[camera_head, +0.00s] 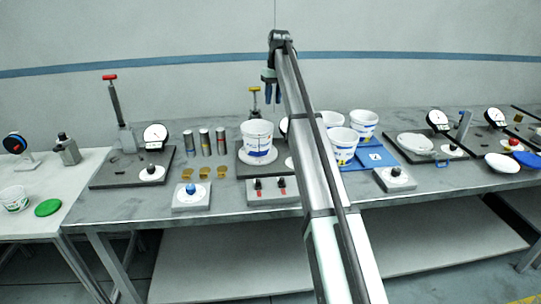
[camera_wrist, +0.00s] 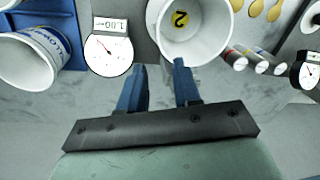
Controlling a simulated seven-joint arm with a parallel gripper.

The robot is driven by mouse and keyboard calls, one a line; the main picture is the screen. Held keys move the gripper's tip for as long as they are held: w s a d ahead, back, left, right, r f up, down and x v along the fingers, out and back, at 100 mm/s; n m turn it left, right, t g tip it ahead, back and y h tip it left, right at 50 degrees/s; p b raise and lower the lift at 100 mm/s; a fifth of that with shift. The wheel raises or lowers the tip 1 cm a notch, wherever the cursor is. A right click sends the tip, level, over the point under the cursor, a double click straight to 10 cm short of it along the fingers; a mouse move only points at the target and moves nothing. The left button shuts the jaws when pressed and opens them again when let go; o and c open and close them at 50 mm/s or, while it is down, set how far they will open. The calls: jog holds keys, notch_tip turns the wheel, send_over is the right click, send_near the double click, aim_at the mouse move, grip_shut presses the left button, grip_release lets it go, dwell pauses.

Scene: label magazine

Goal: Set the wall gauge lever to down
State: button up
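No lever that I can clearly tell as the wall gauge lever shows in either view. In the head view, a round gauge (camera_head: 155,135) stands on a dark base left of centre, near a tall post with a red handle (camera_head: 110,77). A shorter post has a yellow handle (camera_head: 253,89). My gripper (camera_head: 272,97) hangs over the back of the table, fingers pointing down. In the wrist view my gripper (camera_wrist: 158,84) is open, with nothing between its blue fingers. A white-faced gauge (camera_wrist: 108,52) with a 1.00 display lies just beyond the left finger.
White tubs (camera_head: 257,145) stand mid-table, one beyond my fingers in the wrist view (camera_wrist: 168,52). Several metal cylinders (camera_head: 204,142), a blue tray (camera_head: 375,160) and a blue-knobbed box (camera_head: 191,195) are nearby. More gauges (camera_head: 437,120) stand right. My arm hides part of the middle.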

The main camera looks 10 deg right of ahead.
aim_at(258, 90)
dwell(0.3)
jog(key=shift+o, duration=1)
jog(key=shift+w+d, duration=0.1)
jog(key=shift+d, duration=0.1)
jog(key=w+d+r+n+t+h, duration=0.1)
jog(key=w+d+r+n+h, duration=0.15)
jog(key=d+h, duration=0.7)
jog(key=a+n+t+h, duration=0.4)
jog(key=a+h, duration=0.3)
jog(key=a, duration=2.1)
jog(key=shift+y, duration=0.25)
jog(key=x, duration=0.9)
jog(key=r+x, duration=0.1)
jog(key=x, duration=0.4)
jog(key=shift+w, duration=0.3)
